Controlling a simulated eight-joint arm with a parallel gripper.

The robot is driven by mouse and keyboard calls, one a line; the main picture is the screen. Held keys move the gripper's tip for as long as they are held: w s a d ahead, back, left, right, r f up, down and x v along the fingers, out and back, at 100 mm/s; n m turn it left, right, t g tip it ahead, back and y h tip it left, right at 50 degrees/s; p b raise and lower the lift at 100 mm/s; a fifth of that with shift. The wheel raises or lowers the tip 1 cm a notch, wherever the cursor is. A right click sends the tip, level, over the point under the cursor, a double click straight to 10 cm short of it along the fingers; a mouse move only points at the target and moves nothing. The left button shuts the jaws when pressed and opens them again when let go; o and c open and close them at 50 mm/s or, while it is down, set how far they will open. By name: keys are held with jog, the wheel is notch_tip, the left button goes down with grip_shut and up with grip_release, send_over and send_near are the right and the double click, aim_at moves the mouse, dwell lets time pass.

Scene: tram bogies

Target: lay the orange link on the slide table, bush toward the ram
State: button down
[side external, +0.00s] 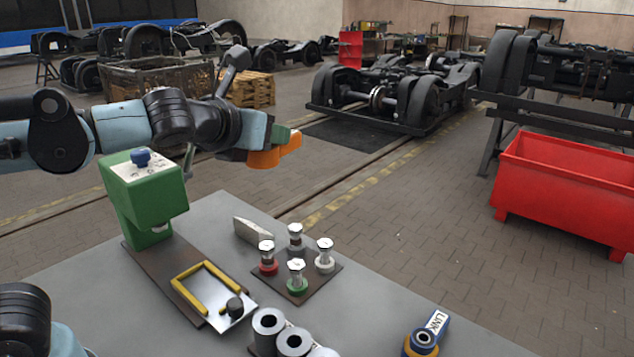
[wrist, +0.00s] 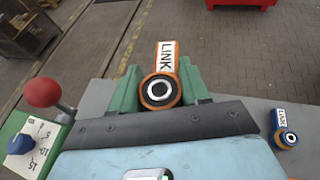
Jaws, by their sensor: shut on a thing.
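My gripper (side external: 284,139) is shut on the orange link (side external: 272,157) and holds it high above the bench, right of the green press. In the wrist view the link (wrist: 182,70) sits between the green fingers (wrist: 160,88), its round bush toward me and its white LINK label pointing away. The green press (side external: 148,190) stands on a dark base. Its ram (side external: 160,228) shows under the head. The slide table (side external: 208,288), a bright plate with a yellow U-shaped frame and a black knob, lies in front of the ram. Nothing lies inside the frame.
A blue link (side external: 425,338) lies at the bench's front right, also in the wrist view (wrist: 284,130). A dark plate (side external: 318,278) carries several pins with coloured collars; a grey wedge (side external: 252,230) stands behind. Grey cylinders (side external: 270,322) stand in front. The press lever's red knob (wrist: 42,92) is near my gripper.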

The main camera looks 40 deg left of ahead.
dwell(0.3)
jog(key=shift+w+d+f, duration=0.15)
jog(key=shift+w+d, duration=0.2)
jog(key=shift+d, duration=0.05)
jog(key=s+d+f+n+g+y, duration=0.2)
jog(key=d+f+n+y, duration=0.15)
jog(key=d+f, duration=0.6)
jog(key=s+d+f+n+g+y, duration=0.2)
jog(key=d+f+n+g+y, duration=0.15)
jog(key=d+f, duration=0.6)
jog(key=shift+t, duration=0.45)
jog(key=w+a+f, duration=0.1)
jog(key=w, duration=0.2)
jog(key=w+a+f, duration=0.1)
jog(key=w+a, duration=0.1)
jog(key=w, duration=0.1)
jog(key=w+a+f, duration=0.1)
jog(key=w+f, duration=0.1)
jog(key=w, duration=0.1)
jog(key=shift+a+f, duration=0.1)
jog(key=shift+a, duration=0.1)
send_over(355, 305)
jog(key=shift+f, duration=2.05)
jog(key=shift+f, duration=0.1)
